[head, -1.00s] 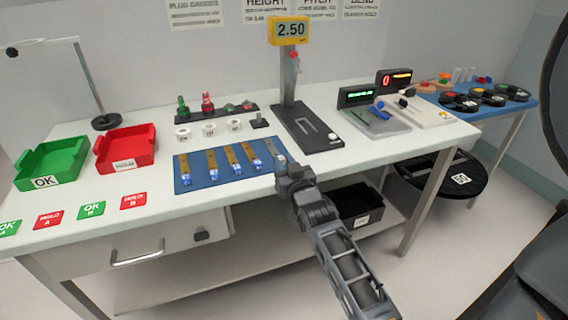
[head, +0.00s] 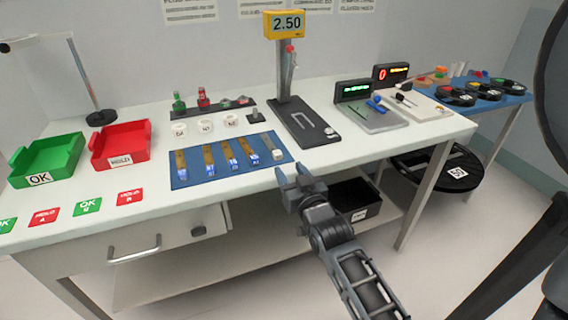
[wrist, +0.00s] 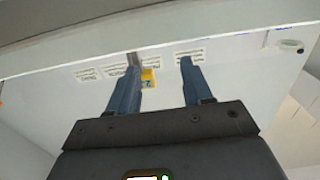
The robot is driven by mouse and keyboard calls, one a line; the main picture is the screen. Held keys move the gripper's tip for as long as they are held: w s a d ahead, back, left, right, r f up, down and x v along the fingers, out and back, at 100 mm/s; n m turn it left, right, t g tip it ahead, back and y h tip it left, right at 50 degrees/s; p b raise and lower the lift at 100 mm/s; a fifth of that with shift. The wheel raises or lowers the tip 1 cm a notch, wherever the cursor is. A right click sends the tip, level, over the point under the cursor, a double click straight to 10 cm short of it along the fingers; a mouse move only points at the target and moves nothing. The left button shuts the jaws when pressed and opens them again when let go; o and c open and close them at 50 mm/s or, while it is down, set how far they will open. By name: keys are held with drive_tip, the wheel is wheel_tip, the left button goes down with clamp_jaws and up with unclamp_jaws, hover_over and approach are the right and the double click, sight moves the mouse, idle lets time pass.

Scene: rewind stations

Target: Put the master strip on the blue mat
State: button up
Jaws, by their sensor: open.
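The blue mat (head: 215,181) lies on the white bench near its front edge. A grey strip (head: 271,144), which looks like the master strip, lies on the mat's right end, its near end white. Several brown strips (head: 228,153) with blue-and-white near ends lie side by side to its left. My gripper (head: 292,171) is open and empty, just in front of the bench edge, to the lower right of the grey strip and apart from it. In the wrist view the two fingers (wrist: 160,66) stand apart with nothing between them; neither strip nor mat shows there.
A gauge stand (head: 300,125) with a yellow display (head: 285,24) rises behind the mat. Green (head: 48,158) and red (head: 121,145) trays stand at left. White rings (head: 205,126) sit behind the mat. A black bin (head: 354,199) is below the bench.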

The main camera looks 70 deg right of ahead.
drive_tip(key=s+a+n+t+y, duration=0.2)
drive_tip(key=s+a+y, duration=0.15)
drive_tip(key=a, duration=0.85)
drive_tip(key=s+a+n+t+y, duration=0.1)
drive_tip(key=s+a+n+y, duration=0.25)
drive_tip(key=a, duration=0.75)
drive_tip(key=s+a+r+n+y, duration=0.4)
drive_tip(key=s+a+r+y, duration=0.2)
drive_tip(key=s+a, duration=0.4)
drive_tip(key=shift+s+a+y, duration=0.3)
drive_tip(key=shift+a+y, duration=0.1)
drive_tip(key=shift+a, duration=0.1)
